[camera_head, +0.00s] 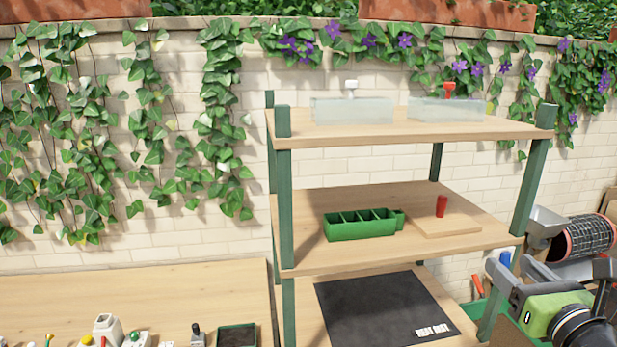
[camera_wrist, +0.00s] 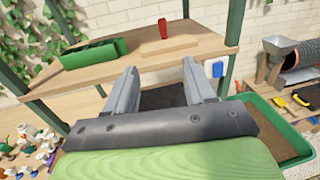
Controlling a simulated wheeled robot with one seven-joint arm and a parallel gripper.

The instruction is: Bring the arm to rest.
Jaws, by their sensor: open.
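My gripper (camera_wrist: 160,72) is open and empty in the wrist view, with its two grey fingers apart and pointing toward the shelf unit. In the head view it shows at the lower right, beside the shelf unit's right side, with part of the arm cut off by the frame edge. Nothing is seen between the fingers.
The wooden shelf (camera_head: 400,132) has green posts. Its middle board holds a green divided tray (camera_head: 360,226) and a red object (camera_head: 441,206) on a wooden board (camera_head: 447,224). A black mat (camera_head: 380,305) lies below. Small items crowd the left table (camera_head: 120,290).

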